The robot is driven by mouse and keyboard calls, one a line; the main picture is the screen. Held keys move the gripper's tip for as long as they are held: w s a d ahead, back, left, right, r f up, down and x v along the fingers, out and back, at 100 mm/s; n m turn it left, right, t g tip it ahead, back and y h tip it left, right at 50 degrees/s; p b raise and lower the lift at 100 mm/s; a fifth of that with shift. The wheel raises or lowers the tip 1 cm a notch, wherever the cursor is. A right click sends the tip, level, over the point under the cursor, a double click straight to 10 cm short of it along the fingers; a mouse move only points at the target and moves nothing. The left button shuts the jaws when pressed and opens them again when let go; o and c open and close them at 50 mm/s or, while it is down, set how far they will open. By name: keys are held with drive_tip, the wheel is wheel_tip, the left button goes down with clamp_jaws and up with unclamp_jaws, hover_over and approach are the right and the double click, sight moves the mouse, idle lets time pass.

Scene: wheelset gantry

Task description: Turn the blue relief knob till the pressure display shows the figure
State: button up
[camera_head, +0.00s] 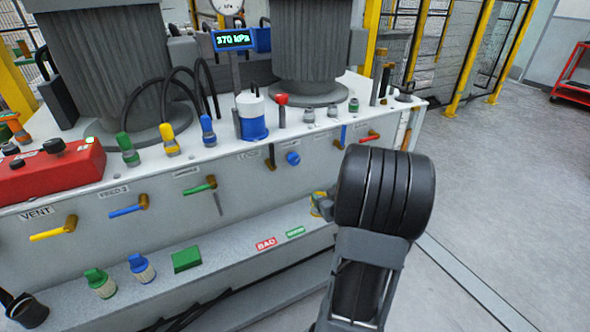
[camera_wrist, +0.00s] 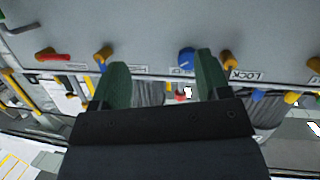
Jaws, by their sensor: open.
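The blue relief knob (camera_head: 293,158) sits on the grey front panel of the bench. It also shows in the wrist view (camera_wrist: 187,59), between the finger lines but nearer the right finger. My gripper (camera_wrist: 160,66) has two green fingers spread wide, with nothing held between them. The knob appears clear of both fingers; I cannot tell the remaining distance in depth. In the head view my dark arm stands right of and below the knob, and hides most of the gripper. The pressure display (camera_head: 234,39) on its post reads 370 kPa in green.
Orange-based levers stick out near the knob, including a blue one (camera_head: 342,137) and a red one (camera_head: 370,136). A grey ledge (camera_head: 215,268) runs below the panel with a green block (camera_head: 187,259) on it. Open floor lies to the right.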

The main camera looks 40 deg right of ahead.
sight(296, 161)
wheel_tip(296, 161, up, 5)
drive_tip(key=w+a+n+t+y, duration=0.2)
drive_tip(key=a+t, duration=0.1)
drive_tip(key=t, duration=0.1)
drive_tip(key=shift+m, duration=0.3)
drive_tip(key=w+b, duration=0.1)
drive_tip(key=w, duration=0.3)
drive_tip(key=w+d, duration=0.1)
drive_tip(key=w, duration=0.3)
drive_tip(key=w+b, duration=0.1)
drive_tip(key=w, duration=0.4)
drive_tip(key=shift+d+f+b, duration=0.1)
drive_tip(key=shift+d+b, duration=0.25)
drive_tip(key=shift+d, duration=0.05)
drive_tip(key=shift+c, duration=0.2)
